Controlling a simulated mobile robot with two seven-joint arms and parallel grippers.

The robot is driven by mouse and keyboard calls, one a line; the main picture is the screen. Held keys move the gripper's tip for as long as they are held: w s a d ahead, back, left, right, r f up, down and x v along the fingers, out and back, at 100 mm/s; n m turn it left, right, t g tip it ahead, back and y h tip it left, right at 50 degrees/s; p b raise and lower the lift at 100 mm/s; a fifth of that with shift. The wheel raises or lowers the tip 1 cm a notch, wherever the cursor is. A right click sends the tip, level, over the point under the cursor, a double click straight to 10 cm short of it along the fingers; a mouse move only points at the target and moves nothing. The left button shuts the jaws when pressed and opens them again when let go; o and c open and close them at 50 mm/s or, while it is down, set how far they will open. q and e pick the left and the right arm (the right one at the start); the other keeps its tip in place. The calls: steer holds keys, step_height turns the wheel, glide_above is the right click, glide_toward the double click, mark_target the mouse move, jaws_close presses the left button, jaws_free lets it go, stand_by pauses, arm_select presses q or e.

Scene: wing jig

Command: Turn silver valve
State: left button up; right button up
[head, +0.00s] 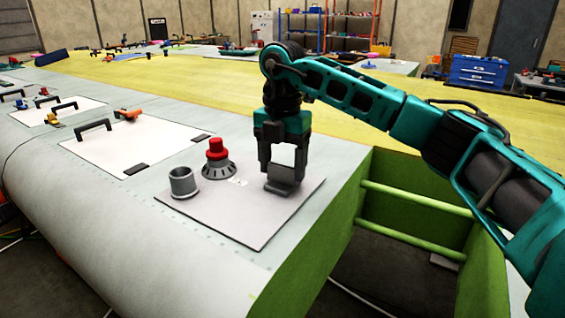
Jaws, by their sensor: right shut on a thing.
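My right gripper (283,183) points straight down over the right part of a grey square plate (238,225) on the wing. It is shut on a grey metallic part at the plate, which I take for the silver valve; the fingers hide most of it, so its turn angle cannot be told. A red knob on a fluted grey base (217,158) stands to the left of the gripper, apart from it. An open grey cylinder (183,182) stands farther left on the same plate. My left gripper is not in view.
A white panel (138,145) with black handles and an orange tool (127,115) lies left of the plate. The wing's green-framed open bay (415,205) is at the right. Shelves and a blue tool chest (478,72) stand far back.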

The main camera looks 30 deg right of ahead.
mark_target(282, 166)
steer(key=shift+r+m, duration=0.1)
steer(key=shift+m, duration=0.4)
steer(key=shift+d, duration=0.1)
steer(key=o, duration=1)
steer(key=shift+o, duration=0.2)
step_height(282, 166, up, 13)
stand_by(0.5)
